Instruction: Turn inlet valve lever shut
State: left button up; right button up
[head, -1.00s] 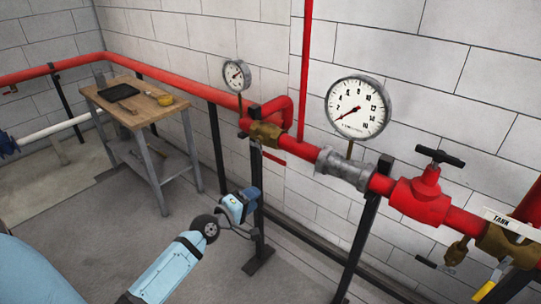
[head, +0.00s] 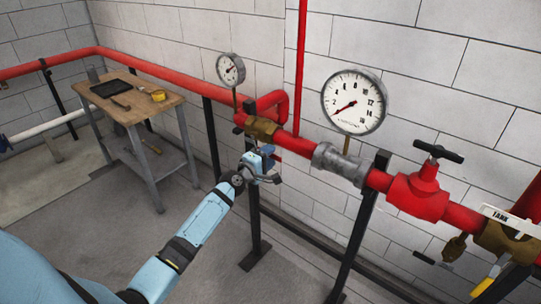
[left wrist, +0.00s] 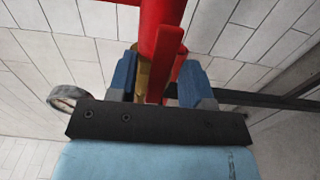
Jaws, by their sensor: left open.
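A brass valve (head: 261,128) sits in the red pipe below the small gauge. Its red lever (left wrist: 166,62) shows in the left wrist view, hanging down from the pipe between my blue fingers. In the head view my gripper mostly hides this lever. My left gripper (head: 268,166) is open just below the brass valve, with a finger (left wrist: 124,76) on one side of the lever and a finger (left wrist: 195,82) on the other. I cannot tell whether either finger touches it. My right gripper is not in view.
The red pipe (head: 297,143) runs along the block wall on black posts (head: 358,230). A small gauge (head: 231,69), a large gauge (head: 354,101), a red valve with black handle (head: 420,190) and a yellow lever (head: 483,287) are nearby. A wooden workbench (head: 150,110) stands left.

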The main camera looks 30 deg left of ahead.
pick_arm(q)
jog(key=shift+w, duration=0.6)
grip_shut()
jog(key=shift+f, duration=0.15)
